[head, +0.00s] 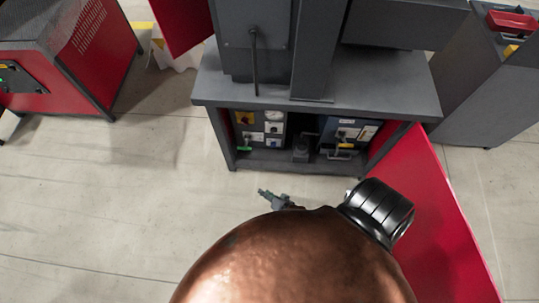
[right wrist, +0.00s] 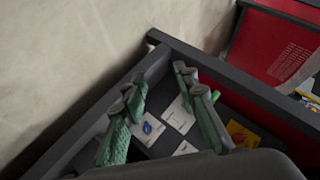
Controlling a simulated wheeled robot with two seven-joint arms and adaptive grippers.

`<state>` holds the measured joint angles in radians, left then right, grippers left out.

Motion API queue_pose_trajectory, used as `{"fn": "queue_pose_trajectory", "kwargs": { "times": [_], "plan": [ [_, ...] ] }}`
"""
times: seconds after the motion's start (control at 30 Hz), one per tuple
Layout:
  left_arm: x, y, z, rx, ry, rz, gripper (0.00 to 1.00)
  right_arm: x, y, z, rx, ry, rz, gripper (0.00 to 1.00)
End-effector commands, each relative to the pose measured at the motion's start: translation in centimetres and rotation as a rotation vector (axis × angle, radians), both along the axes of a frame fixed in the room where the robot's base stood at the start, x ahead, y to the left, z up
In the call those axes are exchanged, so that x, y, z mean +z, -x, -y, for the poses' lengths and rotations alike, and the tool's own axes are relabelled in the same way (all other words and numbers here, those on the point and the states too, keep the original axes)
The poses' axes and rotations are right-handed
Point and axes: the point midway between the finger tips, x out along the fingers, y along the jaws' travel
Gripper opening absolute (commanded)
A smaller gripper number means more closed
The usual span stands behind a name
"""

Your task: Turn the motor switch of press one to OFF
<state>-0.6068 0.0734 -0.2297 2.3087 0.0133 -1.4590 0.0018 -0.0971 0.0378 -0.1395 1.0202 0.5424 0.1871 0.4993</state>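The press (head: 315,85) stands ahead with its lower cabinet open. On the cabinet's left inside is a control panel (head: 259,128) with a yellow plate with a red knob (head: 244,118), small white plates and a green item. In the right wrist view, the yellow plate (right wrist: 243,134) lies right of the fingers, and a white plate with a blue knob (right wrist: 148,128) shows between them. Labels are too small to read. My right gripper (head: 266,196) is in front of the cabinet, apart from the panel. Its fingers (right wrist: 159,78) are spread and empty. My left gripper is not in view.
A red cabinet door (head: 440,205) stands open at the right, close to my right arm. A second panel (head: 347,132) is in the cabinet's right half. A red machine (head: 75,65) stands far left. The floor at left is free.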

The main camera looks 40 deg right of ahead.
Motion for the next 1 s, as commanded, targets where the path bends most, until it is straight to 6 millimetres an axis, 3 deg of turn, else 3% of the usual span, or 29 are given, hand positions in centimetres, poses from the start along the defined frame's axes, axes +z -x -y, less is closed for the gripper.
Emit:
{"fn": "queue_pose_trajectory", "kwargs": {
  "times": [0.2, 0.5, 0.63, 0.77, 0.87, 1.0],
  "plan": [
    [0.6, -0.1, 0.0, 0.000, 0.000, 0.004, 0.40, -0.6, 1.5, 0.0, 0.036, 0.033, -0.037, 0.28],
    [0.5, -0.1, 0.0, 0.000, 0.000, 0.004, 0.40, -0.7, 1.6, 0.0, 0.040, 0.036, -0.040, 0.28],
    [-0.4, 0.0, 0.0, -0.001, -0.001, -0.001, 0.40, -1.1, 2.2, 0.0, 0.052, 0.046, -0.054, 0.28],
    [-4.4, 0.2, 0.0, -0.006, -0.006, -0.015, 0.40, -2.9, 5.0, 0.0, 0.109, 0.093, -0.119, 0.28],
    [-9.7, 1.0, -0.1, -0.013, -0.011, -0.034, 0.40, -5.1, 8.9, 0.2, 0.193, 0.155, -0.207, 0.28],
    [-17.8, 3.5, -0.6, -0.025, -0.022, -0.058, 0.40, -8.3, 15.8, 0.5, 0.344, 0.252, -0.354, 0.28]
  ]
}}
